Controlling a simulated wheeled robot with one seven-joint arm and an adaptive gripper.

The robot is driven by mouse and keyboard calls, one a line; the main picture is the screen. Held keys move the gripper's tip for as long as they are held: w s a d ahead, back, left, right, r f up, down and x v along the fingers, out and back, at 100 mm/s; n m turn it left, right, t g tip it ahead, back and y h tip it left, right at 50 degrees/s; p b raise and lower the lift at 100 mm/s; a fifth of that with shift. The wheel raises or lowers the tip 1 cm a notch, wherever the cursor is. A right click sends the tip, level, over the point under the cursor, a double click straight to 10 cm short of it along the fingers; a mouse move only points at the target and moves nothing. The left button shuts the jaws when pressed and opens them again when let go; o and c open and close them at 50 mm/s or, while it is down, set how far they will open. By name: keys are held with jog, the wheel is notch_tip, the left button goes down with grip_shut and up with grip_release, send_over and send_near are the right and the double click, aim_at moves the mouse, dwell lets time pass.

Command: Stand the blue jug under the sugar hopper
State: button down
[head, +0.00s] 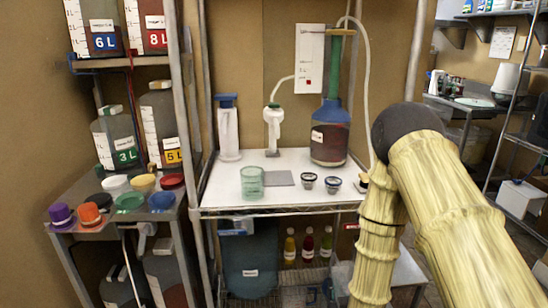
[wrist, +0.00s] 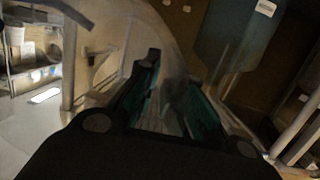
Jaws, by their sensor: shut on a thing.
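In the wrist view my gripper (wrist: 168,75) is shut on a see-through, pale grey vessel (wrist: 130,40) that rises past its dark teal fingers. I cannot tell whether this vessel is the blue jug. In the head view my arm bends down at the right, and my gripper is hidden or too unclear to make out below the table. A large blue-grey container (head: 250,268) with a white label stands under the table, and a similar labelled shape (wrist: 230,38) shows at the upper right of the wrist view. I cannot make out which thing is the sugar hopper.
The white table (head: 215,195) holds a large dark carboy (head: 330,140), a green glass (head: 252,182) and two small dark cups. Several small bottles (head: 308,247) stand beneath it. The left rack (head: 75,215) holds coloured lids and labelled jugs. Metal posts stand close around.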

jog(key=r+p, duration=0.2)
jog(key=r, duration=0.1)
jog(key=s+r+p, duration=0.1)
jog(key=r+p, duration=0.4)
jog(key=r, duration=0.1)
jog(key=shift+s+r+p, duration=0.3)
jog(key=shift+s+r, duration=0.05)
jog(key=shift+s, duration=0.05)
jog(key=s+f, duration=0.6)
jog(key=f, duration=0.1)
jog(key=shift+s+f, duration=0.15)
jog(key=shift+f, duration=0.25)
jog(key=shift+a, duration=0.15)
